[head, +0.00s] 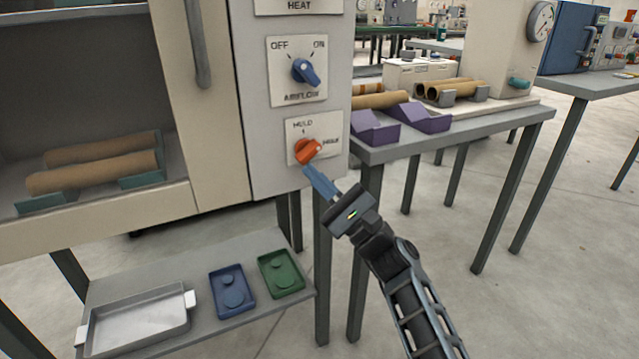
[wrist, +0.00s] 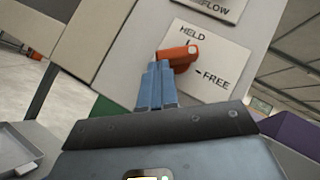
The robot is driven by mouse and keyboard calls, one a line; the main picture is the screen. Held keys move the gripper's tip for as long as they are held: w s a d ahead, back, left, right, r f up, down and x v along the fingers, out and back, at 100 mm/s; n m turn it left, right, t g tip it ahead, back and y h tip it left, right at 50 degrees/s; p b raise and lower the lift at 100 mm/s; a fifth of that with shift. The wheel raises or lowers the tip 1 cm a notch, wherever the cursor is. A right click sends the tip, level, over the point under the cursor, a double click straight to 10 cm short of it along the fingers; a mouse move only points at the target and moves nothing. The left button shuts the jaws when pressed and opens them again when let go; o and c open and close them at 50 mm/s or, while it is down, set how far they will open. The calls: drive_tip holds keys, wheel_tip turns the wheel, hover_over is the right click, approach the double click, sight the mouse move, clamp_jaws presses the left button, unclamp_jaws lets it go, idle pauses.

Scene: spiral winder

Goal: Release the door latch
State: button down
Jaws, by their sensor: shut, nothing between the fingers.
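The door latch is an orange knob (head: 308,151) on a white plate (head: 331,130) marked HELD at the top and FREE at the right, low on the machine's front panel. My gripper (head: 313,178), with blue fingers, is shut and empty. In the wrist view the fingertips (wrist: 160,67) are at the knob's lower left side, touching it or very close. The cabinet door (head: 218,100) with its long handle is at the left.
A blue AIRFLOW knob (head: 305,71) sits above the latch. A shelf below holds a metal tray (head: 137,322), a blue tray (head: 232,290) and a green tray (head: 281,272). A side table (head: 455,131) with purple cradles stands at the right.

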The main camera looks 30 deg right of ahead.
drive_tip(key=shift+a+b, duration=0.5)
drive_tip(key=shift+b, duration=0.3)
drive_tip(key=s+d+f+b, duration=0.3)
drive_tip(key=s+f, duration=0.4)
drive_tip(key=f, duration=0.3)
drive_tip(key=shift+f+b, duration=0.35)
drive_tip(key=shift+b, duration=0.05)
idle(0.3)
